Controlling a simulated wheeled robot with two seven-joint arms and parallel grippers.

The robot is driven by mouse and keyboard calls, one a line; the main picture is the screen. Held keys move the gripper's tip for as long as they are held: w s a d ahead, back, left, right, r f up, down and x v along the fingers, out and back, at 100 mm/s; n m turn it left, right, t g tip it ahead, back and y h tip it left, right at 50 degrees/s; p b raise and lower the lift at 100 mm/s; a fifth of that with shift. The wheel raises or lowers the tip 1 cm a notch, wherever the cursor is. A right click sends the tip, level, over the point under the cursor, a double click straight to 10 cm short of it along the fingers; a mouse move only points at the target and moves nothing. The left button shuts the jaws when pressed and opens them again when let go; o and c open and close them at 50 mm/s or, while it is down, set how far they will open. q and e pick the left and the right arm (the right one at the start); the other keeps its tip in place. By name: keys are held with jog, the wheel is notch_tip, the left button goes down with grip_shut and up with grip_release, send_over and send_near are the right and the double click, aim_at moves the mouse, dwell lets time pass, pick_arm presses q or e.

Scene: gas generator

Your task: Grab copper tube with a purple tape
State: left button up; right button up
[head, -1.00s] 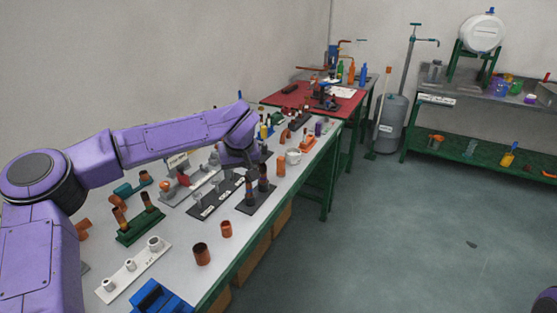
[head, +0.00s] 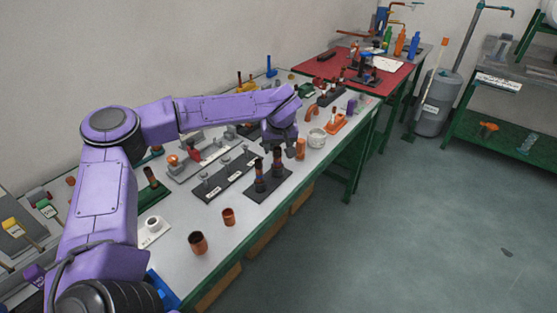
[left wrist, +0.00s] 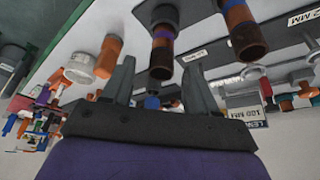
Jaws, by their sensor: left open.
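Two upright copper tubes stand on a black base (head: 262,192) on the workbench. My left gripper (head: 284,153) is open and empty, just behind the tubes. My right gripper is out of view.
Close to the gripper are an orange cylinder (head: 300,149) and a white ring-shaped part (head: 317,138). A black stand with several pegs (head: 222,176) lies left of the tubes. Two loose copper pieces (head: 198,242) (head: 229,216) stand toward the front of the bench.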

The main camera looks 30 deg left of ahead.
aim_at(277, 149)
pick_arm(q)
jog(key=shift+x, duration=1.55)
jog(key=shift+s, duration=0.2)
grip_shut()
jog(key=shift+r, duration=0.1)
